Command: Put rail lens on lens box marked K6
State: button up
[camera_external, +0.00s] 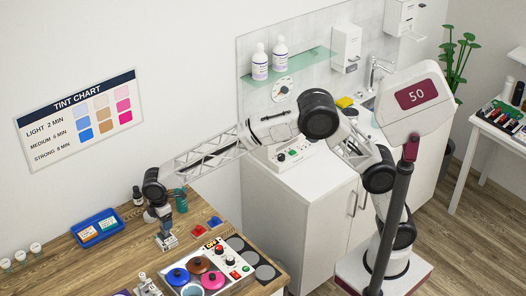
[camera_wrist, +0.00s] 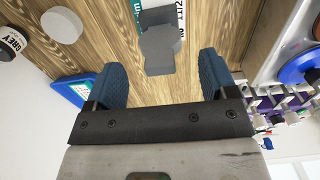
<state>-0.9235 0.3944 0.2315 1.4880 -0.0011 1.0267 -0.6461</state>
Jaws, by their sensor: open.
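My gripper (camera_external: 166,236) points down over the wooden table in the external view. In the wrist view my gripper (camera_wrist: 161,62) is open, with its two blue fingers wide apart. A grey block-like piece (camera_wrist: 158,48) shows between and beyond the fingertips, apart from both. A white and teal printed label (camera_wrist: 181,12) lies beside it, partly hidden. I cannot read a K6 mark, and I cannot tell which thing is the rail lens.
White clip-like pieces (camera_external: 148,285) stand at the front edge. A small dark bottle (camera_external: 137,196) stands behind the tray.

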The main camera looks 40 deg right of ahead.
notch_tip(320, 180, up, 8)
jog(key=shift+r, duration=0.1)
dwell(0.4)
dwell(0.5)
